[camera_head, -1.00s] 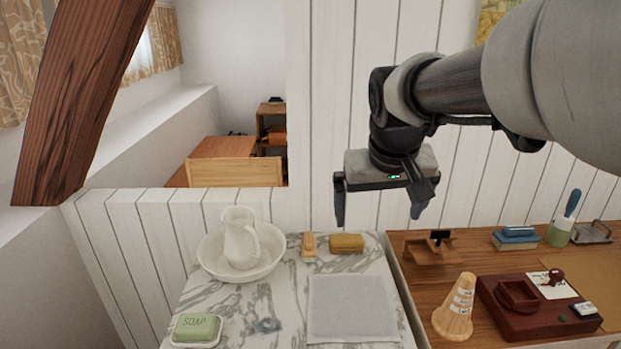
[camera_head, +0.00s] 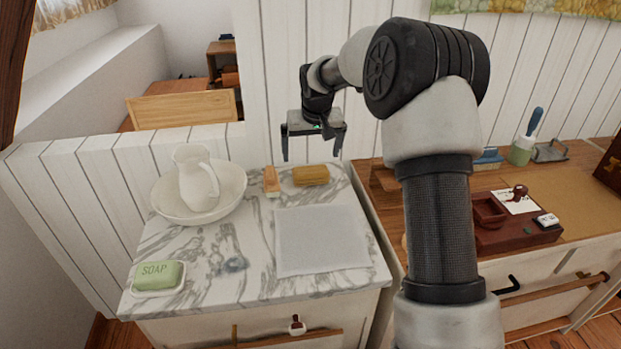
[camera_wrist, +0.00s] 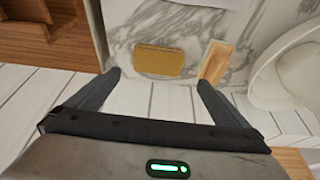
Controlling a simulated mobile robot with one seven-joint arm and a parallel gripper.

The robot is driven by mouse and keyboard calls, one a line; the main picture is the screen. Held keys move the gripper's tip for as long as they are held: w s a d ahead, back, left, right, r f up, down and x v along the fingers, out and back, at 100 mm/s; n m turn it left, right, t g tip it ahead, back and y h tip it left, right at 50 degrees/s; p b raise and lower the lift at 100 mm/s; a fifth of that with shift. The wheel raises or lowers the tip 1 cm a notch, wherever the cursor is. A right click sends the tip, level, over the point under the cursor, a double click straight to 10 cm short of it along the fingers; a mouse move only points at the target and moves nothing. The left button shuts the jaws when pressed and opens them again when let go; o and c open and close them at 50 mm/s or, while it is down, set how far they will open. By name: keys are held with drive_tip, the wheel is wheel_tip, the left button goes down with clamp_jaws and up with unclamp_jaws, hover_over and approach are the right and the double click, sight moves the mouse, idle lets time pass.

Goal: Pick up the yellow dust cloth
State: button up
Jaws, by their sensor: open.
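The yellow dust cloth (camera_head: 311,175) lies folded at the back of the marble top (camera_head: 190,258), near the white plank wall. It also shows in the wrist view (camera_wrist: 159,61), ahead of my fingertips and roughly between their lines. My gripper (camera_head: 312,159) is open and empty, above the back of the marble top. In the wrist view its two fingers (camera_wrist: 160,78) are spread wide, with the cloth apart from them.
A wooden brush (camera_head: 271,181) lies just left of the cloth. A white basin (camera_head: 233,191) with a pitcher (camera_head: 195,180) stands further left. A pale grey mat (camera_head: 322,240) lies in front. Green soap (camera_head: 160,274) sits at the front left. A wooden desk (camera_head: 590,205) adjoins on the right.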

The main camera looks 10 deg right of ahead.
hover_over(311, 172)
drive_tip(key=s, duration=0.1)
drive_tip(key=f, duration=0.4)
drive_tip(key=shift+a, duration=0.2)
drive_tip(key=x, duration=0.1)
drive_tip(key=b+x, duration=0.1)
drive_tip(key=x, duration=0.1)
drive_tip(key=b+x, duration=0.1)
drive_tip(key=x, duration=0.1)
drive_tip(key=shift+s+d+f, duration=0.15)
drive_tip(key=shift+s+d, duration=0.1)
drive_tip(key=shift+s, duration=0.2)
drive_tip(key=shift+w+f, duration=0.1)
drive_tip(key=shift+f, duration=0.1)
drive_tip(key=c, duration=1)
